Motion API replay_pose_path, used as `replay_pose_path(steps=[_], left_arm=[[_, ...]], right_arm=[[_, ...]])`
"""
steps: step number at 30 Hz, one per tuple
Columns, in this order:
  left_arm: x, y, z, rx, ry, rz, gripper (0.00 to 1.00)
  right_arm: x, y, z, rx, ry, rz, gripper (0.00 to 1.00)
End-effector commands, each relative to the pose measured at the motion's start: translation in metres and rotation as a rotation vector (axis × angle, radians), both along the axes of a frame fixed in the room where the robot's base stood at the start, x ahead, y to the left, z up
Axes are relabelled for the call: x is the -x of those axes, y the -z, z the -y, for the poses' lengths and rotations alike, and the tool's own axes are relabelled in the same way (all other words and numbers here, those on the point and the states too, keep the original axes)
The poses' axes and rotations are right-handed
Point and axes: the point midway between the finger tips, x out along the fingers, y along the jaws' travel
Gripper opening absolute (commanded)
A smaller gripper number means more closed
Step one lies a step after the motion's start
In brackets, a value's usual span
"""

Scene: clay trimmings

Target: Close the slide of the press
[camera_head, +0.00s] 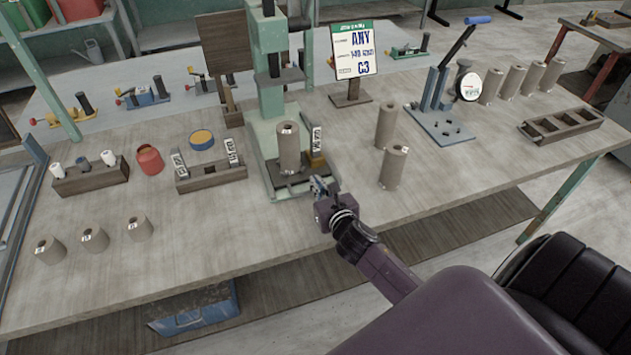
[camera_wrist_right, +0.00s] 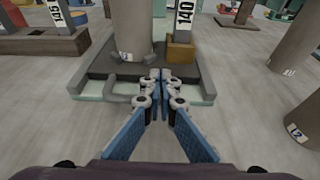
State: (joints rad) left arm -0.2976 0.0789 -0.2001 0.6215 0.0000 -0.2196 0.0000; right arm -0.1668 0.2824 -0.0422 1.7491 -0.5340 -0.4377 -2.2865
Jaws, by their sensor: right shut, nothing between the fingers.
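The green press (camera_head: 271,95) stands near the middle of the table. At its base is a dark slide plate (camera_head: 301,187), which also shows in the wrist view (camera_wrist_right: 105,71). A grey-brown clay cylinder (camera_head: 289,150) stands upright on the plate. A grey bar handle (camera_wrist_right: 112,88) runs along the plate's near edge. My right gripper (camera_head: 320,186) is shut and empty at the front of the press. In the wrist view its fingertips (camera_wrist_right: 160,78) are together at the handle's right end; I cannot tell whether they touch it. My left gripper is not in view.
A block tagged 140 (camera_wrist_right: 181,45) sits at the plate's right. Two clay cylinders (camera_head: 394,167) stand right of the gripper. A wooden rack (camera_head: 211,177) stands left of the press, and a blue lever tool (camera_head: 440,122) stands farther right. The table front is mostly clear.

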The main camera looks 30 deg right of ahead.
Motion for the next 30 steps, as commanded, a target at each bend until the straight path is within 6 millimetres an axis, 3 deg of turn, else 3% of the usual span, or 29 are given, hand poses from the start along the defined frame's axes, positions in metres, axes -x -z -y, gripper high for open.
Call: replay_pose_path(steps=[20,30], left_arm=[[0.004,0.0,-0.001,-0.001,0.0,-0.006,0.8],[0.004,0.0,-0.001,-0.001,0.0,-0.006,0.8]], right_arm=[[-0.012,0.002,0.002,0.0,-0.001,0.001,0.0],[-0.056,0.0,0.014,0.004,0.0,0.003,0.0]])
